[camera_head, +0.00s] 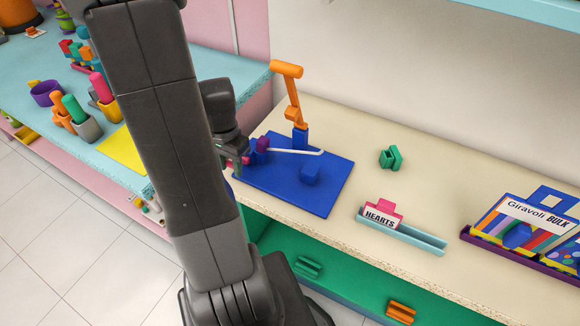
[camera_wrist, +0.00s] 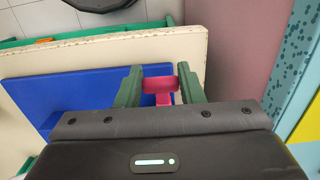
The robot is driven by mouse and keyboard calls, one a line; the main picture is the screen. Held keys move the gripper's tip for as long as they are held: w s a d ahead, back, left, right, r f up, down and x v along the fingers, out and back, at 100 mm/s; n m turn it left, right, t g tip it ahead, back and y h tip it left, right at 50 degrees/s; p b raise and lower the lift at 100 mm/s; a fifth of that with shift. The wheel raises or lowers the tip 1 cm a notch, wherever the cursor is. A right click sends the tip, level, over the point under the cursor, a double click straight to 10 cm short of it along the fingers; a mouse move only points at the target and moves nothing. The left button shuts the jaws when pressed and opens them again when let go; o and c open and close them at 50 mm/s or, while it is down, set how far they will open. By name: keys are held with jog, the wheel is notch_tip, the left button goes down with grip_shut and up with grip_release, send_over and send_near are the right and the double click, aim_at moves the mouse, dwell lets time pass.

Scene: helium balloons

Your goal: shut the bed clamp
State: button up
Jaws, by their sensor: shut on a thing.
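A blue board (camera_head: 290,192) lies on the cream counter, with an orange lever (camera_head: 292,95) standing tilted up from a blue post (camera_head: 300,138) at its back edge. A white rod (camera_head: 300,152) runs low over the board. A purple piece (camera_head: 262,144) sits at its left end. My gripper (camera_head: 240,158) is at the board's left side, partly hidden by my arm. In the wrist view my gripper (camera_wrist: 160,86) is shut on a magenta handle (camera_wrist: 160,85) above the blue board (camera_wrist: 75,95). I cannot tell which part is the bed clamp or whether it is shut.
A blue block (camera_head: 310,173) stands on the board. To the right are a green piece (camera_head: 390,157), a "HEARTS" holder (camera_head: 402,232) and a bulk display (camera_head: 530,222). A turquoise counter (camera_head: 215,68) with cups stands at left. Bare counter (camera_head: 340,125) lies behind the board.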

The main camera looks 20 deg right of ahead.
jog(key=shift+f, duration=0.1)
jog(key=shift+s+a+f+b, duration=0.25)
jog(key=shift+a+f+b, duration=0.05)
jog(key=shift+f+b, duration=0.35)
jog(key=shift+f, duration=0.15)
jog(key=shift+a+f+b, duration=0.1)
jog(key=shift+f+b, duration=0.35)
jog(key=o, duration=0.9)
jog(key=shift+r, duration=0.1)
jog(key=shift+r, duration=0.15)
jog(key=shift+r+p, duration=1.75)
jog(key=shift+r, duration=0.15)
